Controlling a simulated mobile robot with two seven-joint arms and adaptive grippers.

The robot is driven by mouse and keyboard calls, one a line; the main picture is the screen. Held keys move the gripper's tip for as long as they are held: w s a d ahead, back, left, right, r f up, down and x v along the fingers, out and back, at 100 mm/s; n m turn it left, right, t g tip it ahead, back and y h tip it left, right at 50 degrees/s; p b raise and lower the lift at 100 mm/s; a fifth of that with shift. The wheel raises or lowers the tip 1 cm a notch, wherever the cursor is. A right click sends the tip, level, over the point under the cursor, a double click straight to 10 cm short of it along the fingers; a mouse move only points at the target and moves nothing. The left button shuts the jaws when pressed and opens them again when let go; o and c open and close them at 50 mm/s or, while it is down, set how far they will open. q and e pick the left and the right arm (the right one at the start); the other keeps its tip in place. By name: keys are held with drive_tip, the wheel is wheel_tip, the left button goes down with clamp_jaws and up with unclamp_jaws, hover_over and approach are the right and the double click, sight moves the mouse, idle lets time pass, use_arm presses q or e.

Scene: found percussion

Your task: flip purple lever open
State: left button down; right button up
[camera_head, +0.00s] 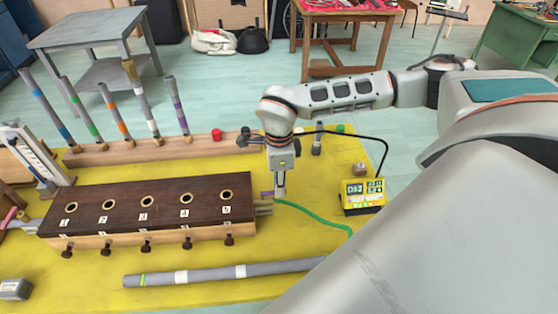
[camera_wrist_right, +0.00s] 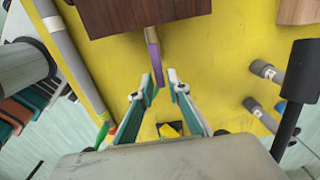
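The purple lever (camera_head: 266,194) sticks out at the right end of the dark wooden box (camera_head: 150,202) with numbered holes. In the right wrist view, the purple lever (camera_wrist_right: 153,50) projects from the box toward my fingers. My right gripper (camera_head: 279,195) points down beside the lever at that end of the box. My left gripper is not in view.
A yellow timer box (camera_head: 362,195) stands right of the gripper, with a green cord (camera_head: 315,215) lying between. A long grey tube (camera_head: 205,276) lies in front of the box. Upright tubes with coloured bands stand in a rack (camera_head: 130,152) behind it.

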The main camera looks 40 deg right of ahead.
wheel_tip(320, 180, up, 12)
drive_tip(key=shift+f, duration=0.15)
idle(0.7)
